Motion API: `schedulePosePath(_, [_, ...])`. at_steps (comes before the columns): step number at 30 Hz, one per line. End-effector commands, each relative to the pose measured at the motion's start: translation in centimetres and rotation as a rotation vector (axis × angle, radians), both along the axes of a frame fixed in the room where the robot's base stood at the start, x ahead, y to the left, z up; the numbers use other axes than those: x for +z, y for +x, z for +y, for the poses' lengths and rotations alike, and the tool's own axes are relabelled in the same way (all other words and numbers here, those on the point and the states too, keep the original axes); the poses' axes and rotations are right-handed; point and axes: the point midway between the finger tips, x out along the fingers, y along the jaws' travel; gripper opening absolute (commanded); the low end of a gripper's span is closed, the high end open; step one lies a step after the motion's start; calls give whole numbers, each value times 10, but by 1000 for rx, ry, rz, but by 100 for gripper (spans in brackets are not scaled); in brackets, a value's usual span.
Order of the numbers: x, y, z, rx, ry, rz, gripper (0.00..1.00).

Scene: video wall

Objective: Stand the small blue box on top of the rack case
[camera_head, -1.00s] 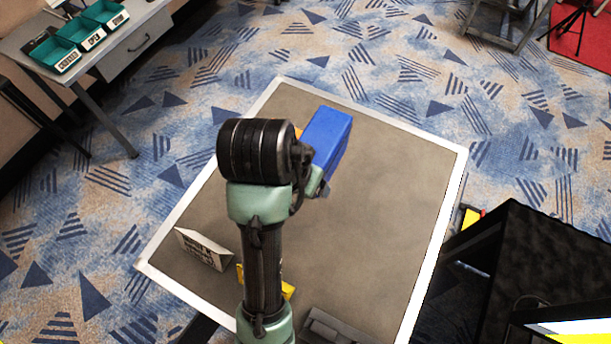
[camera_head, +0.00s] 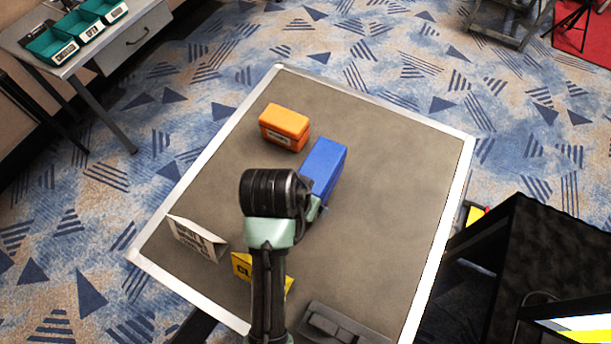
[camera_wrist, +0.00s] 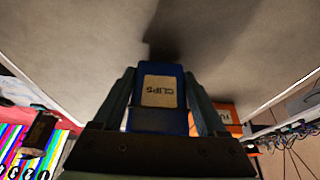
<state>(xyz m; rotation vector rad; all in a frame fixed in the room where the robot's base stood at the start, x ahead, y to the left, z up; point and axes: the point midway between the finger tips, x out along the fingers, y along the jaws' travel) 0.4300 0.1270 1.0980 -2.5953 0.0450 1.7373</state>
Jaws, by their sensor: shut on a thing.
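The small blue box (camera_head: 326,165) is in my gripper above the grey tabletop. In the wrist view the blue box (camera_wrist: 160,118) sits between my gripper's (camera_wrist: 158,82) two fingers, its pale CLIPS label facing the camera. My gripper is shut on it. In the head view my wrist hides the box's near end and most of the fingers. I cannot tell how far the box is above the table. A black case (camera_head: 555,245), apparently the rack case, stands at the right, beyond the table's right edge; only part of it shows.
The grey table (camera_head: 400,180) has a white rim. An orange box (camera_head: 285,127) stands close to the blue one, also at right in the wrist view (camera_wrist: 228,114). A white sign (camera_head: 197,240), a yellow sign (camera_head: 243,266) and a grey item (camera_head: 340,325) are nearer. The table's right side is clear.

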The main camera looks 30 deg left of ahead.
Motion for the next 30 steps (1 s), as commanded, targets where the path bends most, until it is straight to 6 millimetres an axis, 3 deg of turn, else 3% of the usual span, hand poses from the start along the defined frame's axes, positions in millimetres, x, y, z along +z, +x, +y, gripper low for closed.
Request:
schedulePosePath(4, [-15,0,0,1,0,-1,0])
schedulePosePath(15, [-20,1,0,0,1,-3,0])
schedulePosePath(16, [-21,0,0,0,0,-1,78])
schedulePosePath(20, [-20,0,0,0,0,-1,100])
schedulePosePath(30, [-14,-1,0,0,1,-2,100])
